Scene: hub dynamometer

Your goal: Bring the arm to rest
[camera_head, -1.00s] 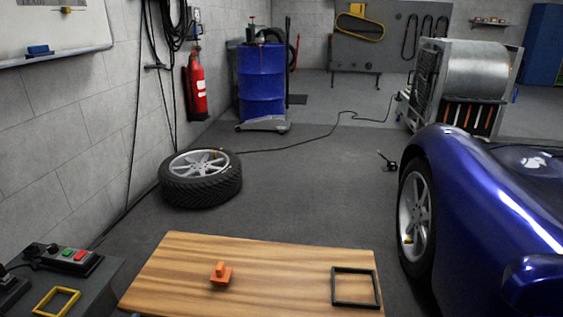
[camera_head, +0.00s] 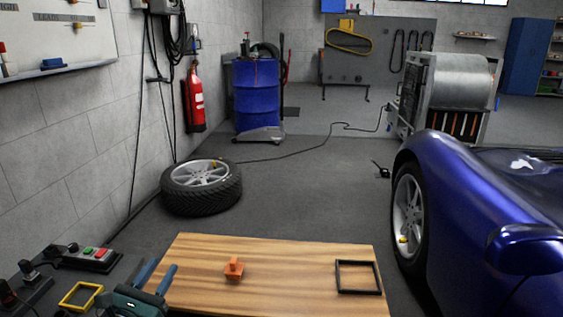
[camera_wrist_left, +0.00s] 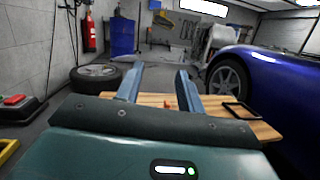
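My left gripper (camera_head: 156,277) is in the lower left of the head view, at the left edge of the wooden table. Its two blue-grey fingers stand apart with nothing between them. In the left wrist view the open fingers (camera_wrist_left: 157,85) point forward over the wooden table (camera_wrist_left: 150,99). An orange block with a knob (camera_head: 234,268) stands on the wooden table (camera_head: 300,262), right of the gripper and apart from it. A black square frame (camera_head: 358,277) lies on the table's right side. My right gripper is in neither view.
A dark bench at lower left carries a yellow frame (camera_head: 81,296) and a box with red and green buttons (camera_head: 92,258). A blue car (camera_head: 480,200) stands close on the right. A loose wheel (camera_head: 202,187) lies on the floor beyond the table. The floor between is mostly clear.

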